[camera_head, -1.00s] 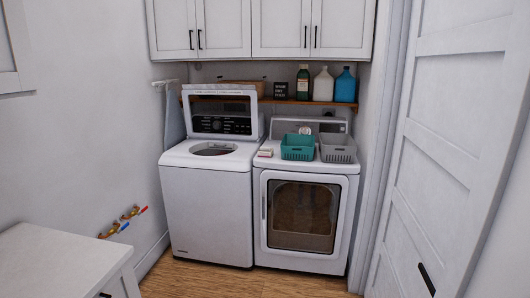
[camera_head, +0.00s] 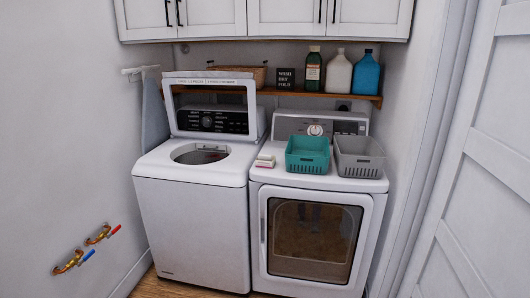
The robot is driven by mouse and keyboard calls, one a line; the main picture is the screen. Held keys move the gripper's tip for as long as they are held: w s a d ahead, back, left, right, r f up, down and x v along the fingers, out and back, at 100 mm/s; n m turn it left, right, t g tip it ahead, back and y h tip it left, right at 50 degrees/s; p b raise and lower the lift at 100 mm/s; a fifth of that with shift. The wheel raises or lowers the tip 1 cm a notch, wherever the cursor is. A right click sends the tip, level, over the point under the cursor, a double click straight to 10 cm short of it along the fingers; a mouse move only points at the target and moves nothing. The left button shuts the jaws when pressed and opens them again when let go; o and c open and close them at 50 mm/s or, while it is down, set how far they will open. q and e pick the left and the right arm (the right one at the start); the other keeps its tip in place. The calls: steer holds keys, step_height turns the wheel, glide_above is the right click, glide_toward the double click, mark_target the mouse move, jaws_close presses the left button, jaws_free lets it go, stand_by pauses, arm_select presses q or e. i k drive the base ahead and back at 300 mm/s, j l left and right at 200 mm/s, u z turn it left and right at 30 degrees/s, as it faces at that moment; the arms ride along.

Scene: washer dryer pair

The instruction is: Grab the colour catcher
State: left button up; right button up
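A small white and pinkish box (camera_head: 265,161), which looks like the colour catcher, lies on the top left of the dryer (camera_head: 380,184). It is left of a teal basket (camera_head: 307,156). Its label is too small to read. Neither of my grippers shows in the head view.
A grey basket (camera_head: 359,158) stands right of the teal one. The washer (camera_head: 190,220) at left has its lid (camera_head: 210,82) raised. A wooden shelf (camera_head: 290,95) behind holds several bottles, a sign and a wicker basket. A white door (camera_head: 490,170) stands at right. Valves (camera_head: 75,260) stick out at left.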

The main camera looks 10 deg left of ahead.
mark_target(261, 157)
steer(key=i+j, duration=0.15)
steer(key=i, duration=0.65)
steer(key=i+j, duration=0.15)
steer(key=i, duration=0.65)
